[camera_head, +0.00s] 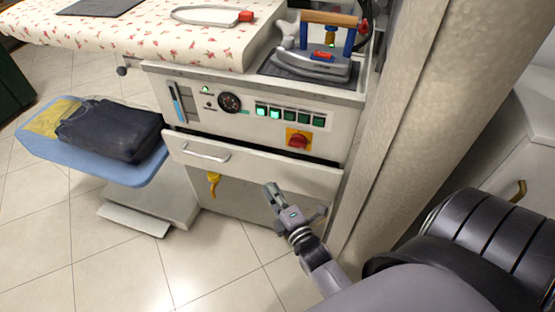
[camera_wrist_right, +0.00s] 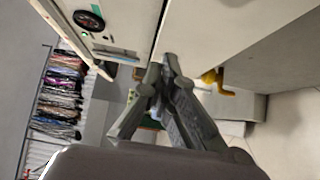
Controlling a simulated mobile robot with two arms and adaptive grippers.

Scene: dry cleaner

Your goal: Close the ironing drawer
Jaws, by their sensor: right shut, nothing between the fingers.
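The ironing drawer (camera_head: 265,172) is a white front panel with a metal bar handle (camera_head: 206,156) in the ironing station below the control panel. A dark gap shows along its top edge, so it stands a little out from the cabinet. My right gripper (camera_head: 270,190) is shut and empty, in front of the drawer's lower edge, right of the handle. In the right wrist view, the closed fingertips (camera_wrist_right: 169,62) are close to a white panel (camera_wrist_right: 215,40), which looks like the drawer front. I cannot tell whether they touch it. My left gripper is not in view.
An iron (camera_head: 312,64) rests on top of the station beside a flowered board cover (camera_head: 150,38). A blue side board (camera_head: 100,165) with folded dark clothing juts out at left. A yellow hook (camera_head: 213,184) is below the drawer. A pale column (camera_head: 400,110) stands close at right.

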